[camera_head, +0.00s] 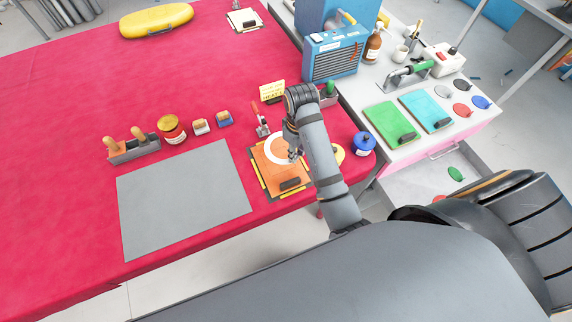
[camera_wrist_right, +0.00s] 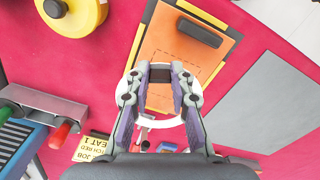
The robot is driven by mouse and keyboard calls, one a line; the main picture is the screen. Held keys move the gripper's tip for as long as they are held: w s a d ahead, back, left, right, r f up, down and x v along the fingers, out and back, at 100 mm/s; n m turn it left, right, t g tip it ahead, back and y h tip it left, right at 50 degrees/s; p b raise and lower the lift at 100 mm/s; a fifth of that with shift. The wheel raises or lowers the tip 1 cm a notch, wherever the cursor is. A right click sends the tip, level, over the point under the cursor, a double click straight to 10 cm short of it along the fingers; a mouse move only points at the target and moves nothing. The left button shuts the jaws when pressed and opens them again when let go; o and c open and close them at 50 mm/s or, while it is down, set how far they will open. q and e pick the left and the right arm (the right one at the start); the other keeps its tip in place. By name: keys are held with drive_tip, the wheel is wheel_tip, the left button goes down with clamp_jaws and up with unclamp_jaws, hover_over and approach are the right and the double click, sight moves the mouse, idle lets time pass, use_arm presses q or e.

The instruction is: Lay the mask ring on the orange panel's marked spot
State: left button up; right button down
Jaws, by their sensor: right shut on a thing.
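The orange panel (camera_head: 270,180) lies near the front edge of the red table, on a yellow-edged dark sheet. It also shows in the wrist view (camera_wrist_right: 172,45), with a dark block at one end and dashed marks on its face. The white mask ring (camera_head: 270,154) is over the panel's far half; the wrist view shows it (camera_wrist_right: 150,123) around and below my fingers. My right gripper (camera_wrist_right: 160,76) is shut on the ring, with a small dark piece between its fingertips. In the head view this gripper (camera_head: 294,153) partly hides ring and panel. I cannot tell whether the ring touches the panel. My left gripper is out of view.
A grey sheet (camera_head: 185,200) lies left of the panel. A red-handled tool (camera_head: 260,120) and a yellow card (camera_head: 272,91) are behind. The red table's far left is clear.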

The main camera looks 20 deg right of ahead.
drive_tip(key=shift+w+a+f, duration=0.25)
drive_tip(key=shift+a+f, duration=0.05)
drive_tip(key=shift+f, duration=0.3)
drive_tip(key=shift+w+a+f, duration=0.2)
drive_tip(key=shift+a+f, duration=0.1)
drive_tip(key=shift+f, duration=0.3)
drive_tip(key=shift+w+a+f+p, duration=0.15)
drive_tip(key=shift+a+p, duration=0.05)
drive_tip(key=shift+p, duration=0.25)
drive_tip(key=shift+w+f, duration=0.1)
drive_tip(key=shift+f, duration=0.15)
drive_tip(key=shift+w+a+f, duration=0.2)
drive_tip(key=shift+a+f, duration=0.05)
wheel_tip(320, 180, down, 3)
drive_tip(key=shift+a+r, duration=0.1)
drive_tip(key=shift+f, duration=0.25)
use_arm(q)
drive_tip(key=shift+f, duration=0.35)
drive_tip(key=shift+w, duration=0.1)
